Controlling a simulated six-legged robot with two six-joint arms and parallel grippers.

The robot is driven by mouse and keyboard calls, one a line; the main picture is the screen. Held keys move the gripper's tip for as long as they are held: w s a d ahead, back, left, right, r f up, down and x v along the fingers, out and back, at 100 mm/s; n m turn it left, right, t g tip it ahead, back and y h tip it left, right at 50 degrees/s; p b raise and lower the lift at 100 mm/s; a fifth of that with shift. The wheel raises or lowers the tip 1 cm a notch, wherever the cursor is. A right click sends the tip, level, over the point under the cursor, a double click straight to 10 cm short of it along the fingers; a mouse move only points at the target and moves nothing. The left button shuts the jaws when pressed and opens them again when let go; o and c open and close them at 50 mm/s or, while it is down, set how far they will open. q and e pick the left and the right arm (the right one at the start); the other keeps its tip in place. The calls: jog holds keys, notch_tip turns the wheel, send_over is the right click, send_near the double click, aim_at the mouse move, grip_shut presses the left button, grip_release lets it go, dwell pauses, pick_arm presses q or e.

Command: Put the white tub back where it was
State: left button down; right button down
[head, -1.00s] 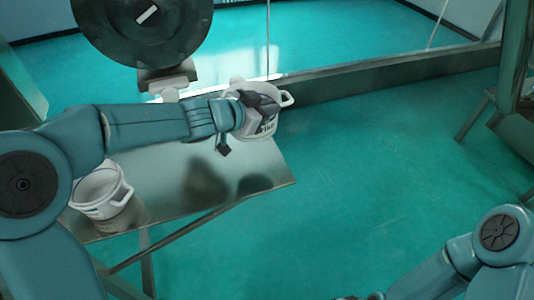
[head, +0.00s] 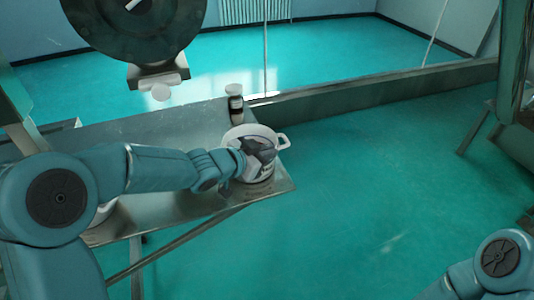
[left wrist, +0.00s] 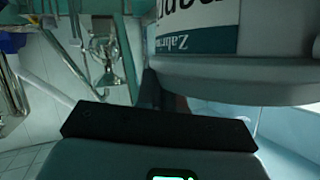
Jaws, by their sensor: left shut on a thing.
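The white tub (head: 247,137) with a handle at its right is over the right end of the metal table (head: 160,125). My left gripper (head: 255,155) is shut on its near side. Whether the tub's base touches the table top I cannot tell. In the left wrist view, the tub (left wrist: 235,65) fills the upper right with its printed label upside down, above the dark gripper part (left wrist: 160,128). My right forearm shows at the lower right of the head view, but its gripper is out of the picture.
A small dark jar with a white cap (head: 236,108) stands just behind the tub. Another white tub (head: 103,211) is mostly hidden behind my left arm. A round dark machine part (head: 140,25) hangs at the upper left. Open green floor (head: 390,190) lies right of the table.

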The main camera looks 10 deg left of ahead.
pick_arm(q)
jog(key=shift+d, duration=0.1)
jog(key=c, duration=1.5)
grip_release()
jog(key=shift+o, duration=1.1)
jog(key=shift+w+f, duration=0.1)
jog(key=shift+f, duration=0.05)
jog(key=p+v, duration=0.1)
jog(key=v, duration=1.1)
